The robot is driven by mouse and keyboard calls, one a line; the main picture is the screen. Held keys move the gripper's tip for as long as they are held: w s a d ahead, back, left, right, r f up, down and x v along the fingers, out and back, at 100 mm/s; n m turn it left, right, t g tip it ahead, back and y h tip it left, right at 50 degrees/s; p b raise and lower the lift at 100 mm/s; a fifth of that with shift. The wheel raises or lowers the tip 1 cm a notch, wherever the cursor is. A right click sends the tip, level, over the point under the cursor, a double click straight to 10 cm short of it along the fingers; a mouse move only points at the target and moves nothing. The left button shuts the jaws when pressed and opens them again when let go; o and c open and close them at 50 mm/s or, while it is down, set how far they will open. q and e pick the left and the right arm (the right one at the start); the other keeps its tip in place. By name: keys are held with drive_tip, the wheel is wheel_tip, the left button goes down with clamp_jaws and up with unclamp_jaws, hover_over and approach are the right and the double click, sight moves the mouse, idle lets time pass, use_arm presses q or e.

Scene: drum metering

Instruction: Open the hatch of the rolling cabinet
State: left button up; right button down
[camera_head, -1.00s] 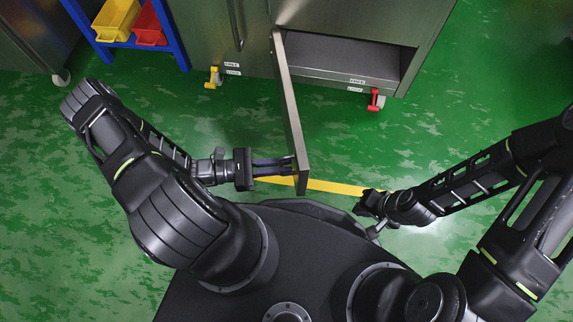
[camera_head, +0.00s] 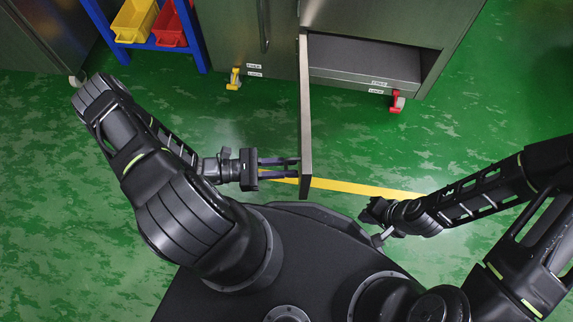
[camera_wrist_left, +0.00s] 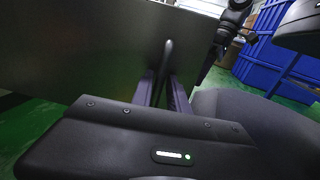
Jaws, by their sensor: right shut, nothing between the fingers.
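The rolling cabinet (camera_head: 375,22) stands at the top of the head view. Its grey metal hatch (camera_head: 306,120) stands swung out towards me, seen nearly edge-on, hinged left of the dark opening (camera_head: 365,58). In the left wrist view the hatch face (camera_wrist_left: 80,50) fills the left, with a thin upright handle (camera_wrist_left: 167,58). My left gripper (camera_head: 297,168) is at the free end of the hatch, on its left side. Its fingers (camera_wrist_left: 163,92) stand apart, one on each side of the handle. My right gripper (camera_head: 368,212) is shut and empty, right of the hatch.
A blue rack (camera_head: 192,40) with a yellow bin (camera_head: 134,20) and a red bin (camera_head: 170,28) stands left of the cabinet. The cabinet has a yellow caster (camera_head: 234,78) and a red caster (camera_head: 397,101). Green floor (camera_head: 450,130) right of the hatch is clear.

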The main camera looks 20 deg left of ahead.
use_arm(q)
drive_tip(key=v, duration=0.8)
drive_tip(key=shift+p, duration=0.45)
drive_tip(key=shift+w+d, duration=0.1)
drive_tip(key=shift+w, duration=0.05)
